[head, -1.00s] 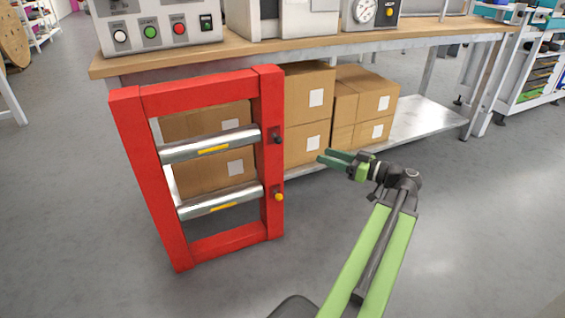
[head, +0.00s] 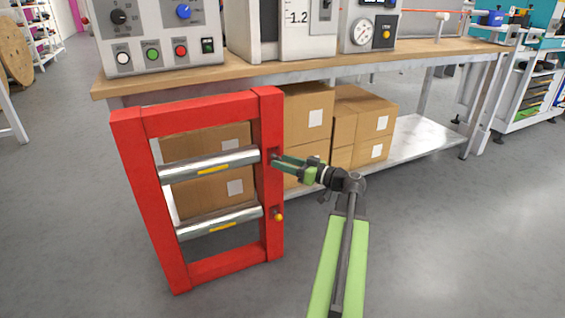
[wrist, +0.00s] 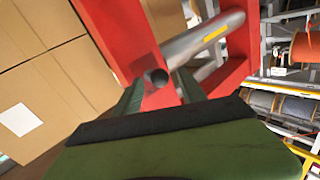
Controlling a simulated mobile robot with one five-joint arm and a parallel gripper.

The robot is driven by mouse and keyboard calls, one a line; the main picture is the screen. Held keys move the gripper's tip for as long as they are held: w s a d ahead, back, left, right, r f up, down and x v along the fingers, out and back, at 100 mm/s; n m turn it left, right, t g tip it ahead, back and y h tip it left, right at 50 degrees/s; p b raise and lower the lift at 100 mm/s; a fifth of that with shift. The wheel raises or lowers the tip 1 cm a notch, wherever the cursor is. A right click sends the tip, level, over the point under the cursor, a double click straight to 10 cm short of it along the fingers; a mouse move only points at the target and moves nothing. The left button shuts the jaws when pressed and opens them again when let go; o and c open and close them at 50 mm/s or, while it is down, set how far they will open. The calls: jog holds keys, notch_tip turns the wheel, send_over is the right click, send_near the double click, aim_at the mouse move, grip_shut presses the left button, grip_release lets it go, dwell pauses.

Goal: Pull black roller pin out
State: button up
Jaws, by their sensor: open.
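The black roller pin (head: 274,154) sticks out of the right post of the red frame (head: 126,116), level with the upper metal roller (head: 209,165). In the wrist view, the pin's round dark end (wrist: 157,77) points toward me and lies between the two green fingers. My gripper (head: 282,162) is open, its fingertips close to the post at the pin. It also shows in the wrist view (wrist: 158,92), with a finger on each side of the pin. In the head view the fingers partly cover the pin.
A yellow-tipped pin (head: 278,216) stands lower on the same post, by the lower roller (head: 219,220). Cardboard boxes (head: 365,115) sit on the shelf behind, under a workbench (head: 250,66) carrying control boxes. The grey floor to the right is clear.

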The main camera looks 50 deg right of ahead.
jog(key=shift+w+a, duration=0.1)
jog(key=shift+w, duration=0.4)
grip_shut()
dwell(1.1)
